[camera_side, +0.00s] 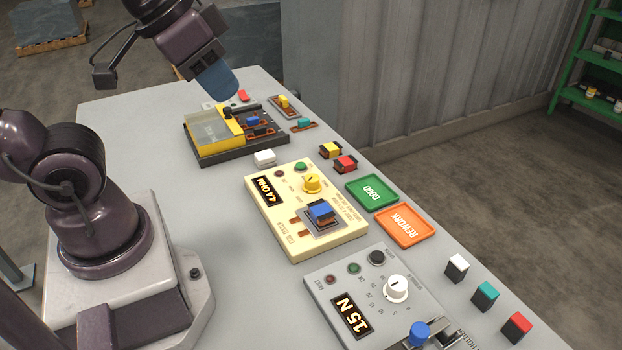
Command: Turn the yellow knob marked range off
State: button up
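The yellow knob (312,182) stands on the top face of the cream tester box (344,243), near its far edge. Its range lettering is too small to read. The box's display (268,190) reads 4.4 OHM. A blue-topped part (321,209) sits in the grey holder on the box. My gripper (217,82) is at the top left, raised above the black and yellow fixture and well apart from the knob. Only a blue-grey piece shows at its end, so its opening cannot be made out.
A black and yellow fixture (215,130) stands behind the tester. Green GOOD (371,190) and orange REWORK (405,226) trays lie right of it. A grey force box (338,284) with a white knob (396,288) is in front. Small coloured blocks stand along the table's right edge.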

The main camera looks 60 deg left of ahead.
jog(key=o, duration=0.3)
jog(key=shift+w+a+f, duration=0.1)
jog(key=shift+a+f, duration=0.15)
jog(key=shift+a, duration=0.1)
jog(key=o, duration=0.5)
jog(key=shift+w+a+f+n+g+y, duration=0.2)
jog(key=shift+w+a+f+n+g, duration=0.1)
jog(key=shift+w+a+f+g, duration=0.25)
jog(key=shift+w+a+f+n+g+y, duration=0.2)
jog(key=shift+a+f+n+g, duration=0.2)
jog(key=shift+f, duration=0.3)
jog(key=shift+o, duration=0.2)
jog(key=m+g, duration=0.4)
jog(key=m, duration=0.9)
send_near(312, 177)
jog(key=shift+h, duration=0.4)
jog(key=f, duration=1)
jog(key=shift+s+a, duration=0.15)
jog(key=shift+a, duration=0.2)
jog(key=shift+c, duration=0.2)
